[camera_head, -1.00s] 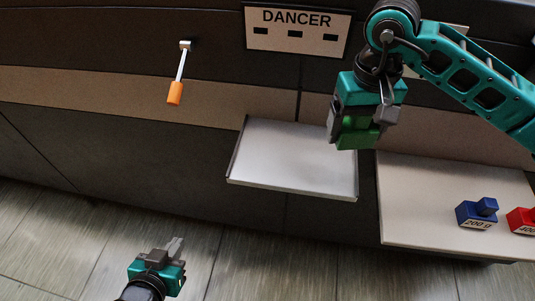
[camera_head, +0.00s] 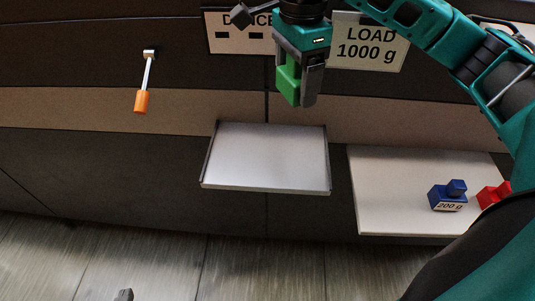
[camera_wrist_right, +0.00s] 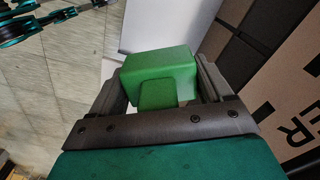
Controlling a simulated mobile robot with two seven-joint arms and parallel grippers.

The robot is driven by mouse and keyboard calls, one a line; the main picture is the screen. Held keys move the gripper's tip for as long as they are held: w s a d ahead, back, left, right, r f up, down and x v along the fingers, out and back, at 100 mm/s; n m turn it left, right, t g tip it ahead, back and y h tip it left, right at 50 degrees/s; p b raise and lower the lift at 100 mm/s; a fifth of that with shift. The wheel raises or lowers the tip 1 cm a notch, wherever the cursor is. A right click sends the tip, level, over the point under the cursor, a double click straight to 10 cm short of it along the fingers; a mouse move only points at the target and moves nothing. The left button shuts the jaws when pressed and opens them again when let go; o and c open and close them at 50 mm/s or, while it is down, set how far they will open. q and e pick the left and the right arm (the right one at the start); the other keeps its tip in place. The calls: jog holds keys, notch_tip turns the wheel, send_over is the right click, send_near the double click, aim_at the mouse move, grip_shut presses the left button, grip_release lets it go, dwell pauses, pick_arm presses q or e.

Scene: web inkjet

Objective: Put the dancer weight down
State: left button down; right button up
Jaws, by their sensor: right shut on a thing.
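My right gripper (camera_head: 296,92) is shut on a green weight (camera_head: 288,80), held in front of the machine's dark panel. In the head view it appears above the small white shelf (camera_head: 265,160). The right wrist view shows the green weight (camera_wrist_right: 160,75) between both fingers, with a smaller green knob towards the palm. Any marking on the weight is hidden. The DANCER sign (camera_head: 238,45) is partly covered by my right gripper.
A wider white shelf (camera_head: 390,200) at the right holds a blue 200 g weight (camera_head: 448,196) and a red weight (camera_head: 492,195). The small shelf is empty and has raised side rims. A LOAD 1000 g sign (camera_head: 368,42) and an orange-handled lever (camera_head: 142,100) are on the machine.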

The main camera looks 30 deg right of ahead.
jog(key=m, duration=0.1)
jog(key=d+r+m, duration=0.1)
jog(key=m, duration=0.1)
jog(key=r+m, duration=0.1)
jog(key=shift+s+d+m, duration=0.1)
jog(key=shift+d+m, duration=0.15)
jog(key=shift+m, duration=0.15)
jog(key=shift+d+r+m, duration=0.1)
jog(key=shift+m, duration=0.3)
jog(key=shift+s+f, duration=0.1)
jog(key=shift+f, duration=0.1)
jog(key=b, duration=0.2)
send_over(296, 156)
notch_tip(296, 156, down, 14)
jog(key=shift+f, duration=2.7)
jog(key=shift+f, duration=0.15)
jog(key=o, duration=1.3)
